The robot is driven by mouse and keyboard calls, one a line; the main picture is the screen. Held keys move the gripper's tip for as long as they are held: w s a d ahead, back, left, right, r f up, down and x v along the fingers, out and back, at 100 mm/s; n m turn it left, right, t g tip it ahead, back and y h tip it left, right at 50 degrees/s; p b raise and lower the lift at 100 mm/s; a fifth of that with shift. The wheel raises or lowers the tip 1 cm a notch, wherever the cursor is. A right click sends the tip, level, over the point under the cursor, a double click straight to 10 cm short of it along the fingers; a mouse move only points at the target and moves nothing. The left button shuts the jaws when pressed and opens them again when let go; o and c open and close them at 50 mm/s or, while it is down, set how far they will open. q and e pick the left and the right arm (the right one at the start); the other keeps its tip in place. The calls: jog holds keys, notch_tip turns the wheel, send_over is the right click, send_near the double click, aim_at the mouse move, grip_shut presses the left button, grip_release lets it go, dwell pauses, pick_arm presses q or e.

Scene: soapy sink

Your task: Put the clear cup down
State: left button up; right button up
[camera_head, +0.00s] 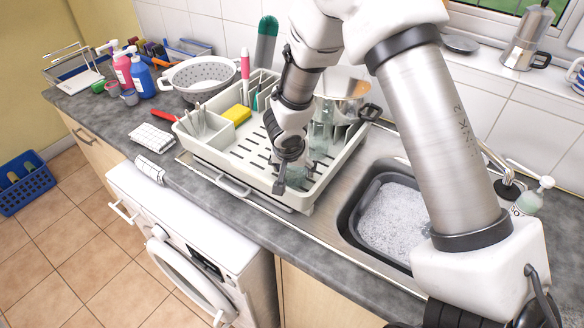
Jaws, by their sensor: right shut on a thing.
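My right gripper (284,176) points down over the front right part of the white dish rack (215,158). It is shut on the clear cup (298,172), a see-through, faintly green cup partly hidden behind the fingers. The cup is low over the slotted rack floor; I cannot tell whether it touches it. My left gripper is not in view.
Other clear glassware (322,135) and a steel pot (343,92) stand in the rack's back right. A yellow sponge (237,115) lies at its left. The soapy sink (390,215) is to the right. A colander (201,78) and bottles (122,70) stand at left.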

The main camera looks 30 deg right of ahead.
jog(key=shift+r, duration=0.1)
jog(key=shift+s, duration=0.1)
jog(key=o, duration=1.2)
jog(key=shift+r, duration=0.3)
jog(key=p+v, duration=0.2)
jog(key=v, duration=0.9)
jog(key=shift+s+a, duration=0.15)
jog(key=shift+s, duration=0.05)
